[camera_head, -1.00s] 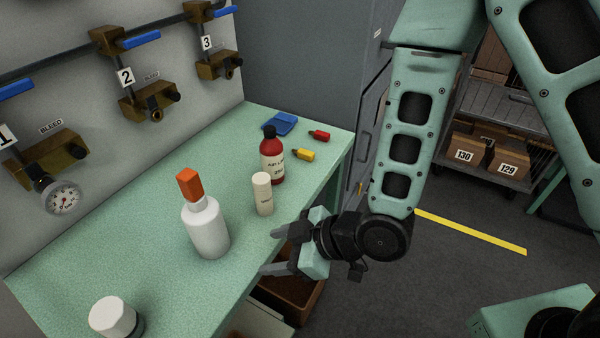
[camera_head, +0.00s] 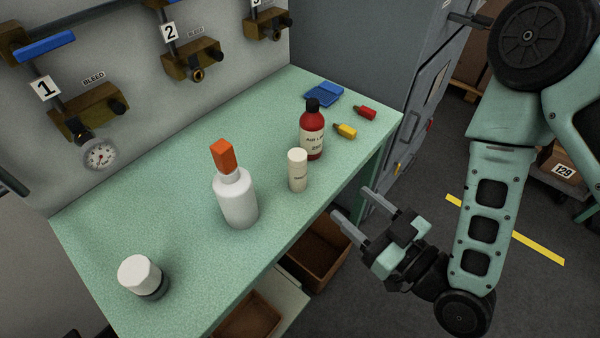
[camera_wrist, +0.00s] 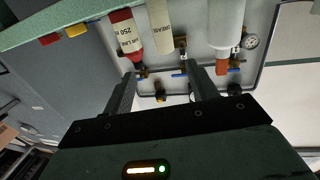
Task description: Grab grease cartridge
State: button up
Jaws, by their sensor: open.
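The grease cartridge is a cream cylinder (camera_head: 298,170) standing upright on the green bench (camera_head: 190,170), near its front edge. In the wrist view, which is upside down, the cartridge (camera_wrist: 160,25) shows the word GREASE. My gripper (camera_head: 352,204) is open and empty, off the bench's front edge, to the right of and below the cartridge in the head view. Its fingers point toward the bench. In the wrist view the cartridge lies ahead, roughly in line with the gap between my fingers (camera_wrist: 163,75), and apart from them.
A red bottle (camera_head: 313,140) stands close behind the cartridge; a white bottle with an orange cap (camera_head: 237,200) stands to its left. A white-capped jar (camera_head: 140,275), yellow (camera_head: 345,131) and red (camera_head: 365,112) small items and a blue tray (camera_head: 323,94) share the bench. Brown bins (camera_head: 318,255) sit below.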

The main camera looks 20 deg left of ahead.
aim_at(304, 169)
jog(key=b+x, duration=0.8)
jog(key=x, duration=0.1)
jog(key=shift+a+r, duration=0.15)
jog(key=shift+r, duration=0.05)
jog(key=shift+s+f+p+x, duration=0.15)
jog(key=shift+p+x, duration=0.15)
jog(key=shift+x, duration=0.75)
jog(key=shift+s+f+p+x, duration=0.15)
jog(key=shift+p+x, duration=0.1)
jog(key=shift+x, duration=0.75)
jog(key=shift+f+p+x, duration=0.15)
jog(key=shift+p+x, duration=0.15)
jog(key=shift+x, duration=0.75)
jog(key=shift+a, duration=0.15)
jog(key=c, duration=1.1)
